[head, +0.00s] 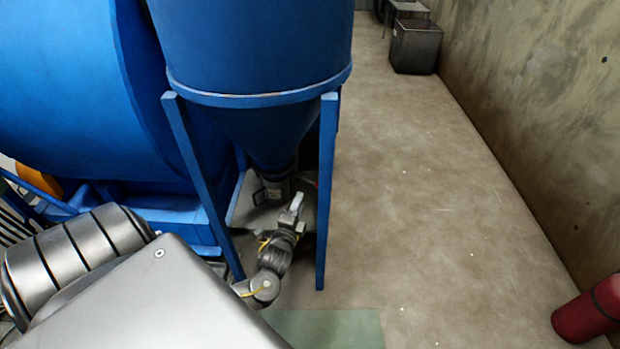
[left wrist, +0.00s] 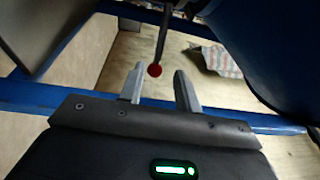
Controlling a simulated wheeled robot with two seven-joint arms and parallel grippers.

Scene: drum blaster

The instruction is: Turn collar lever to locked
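The collar lever shows in the left wrist view as a dark rod (left wrist: 162,40) ending in a red knob (left wrist: 154,70). In the head view, the grey collar (head: 276,188) sits at the bottom of the blue hopper cone; I cannot make out the lever clearly there. My left gripper (head: 297,202) is just below and to the right of the collar, between the hopper's legs. In the left wrist view, the left gripper (left wrist: 159,88) is open, with the red knob showing in the gap near its fingertips. I cannot tell if they touch. My right gripper is out of view.
Blue legs (head: 324,190) flank my left arm. A large blue drum (head: 60,80) stands at the left. Concrete floor (head: 430,210) is clear to the right, with a red cylinder (head: 590,312) near the wall. A crumpled bag (left wrist: 215,59) lies beyond the knob.

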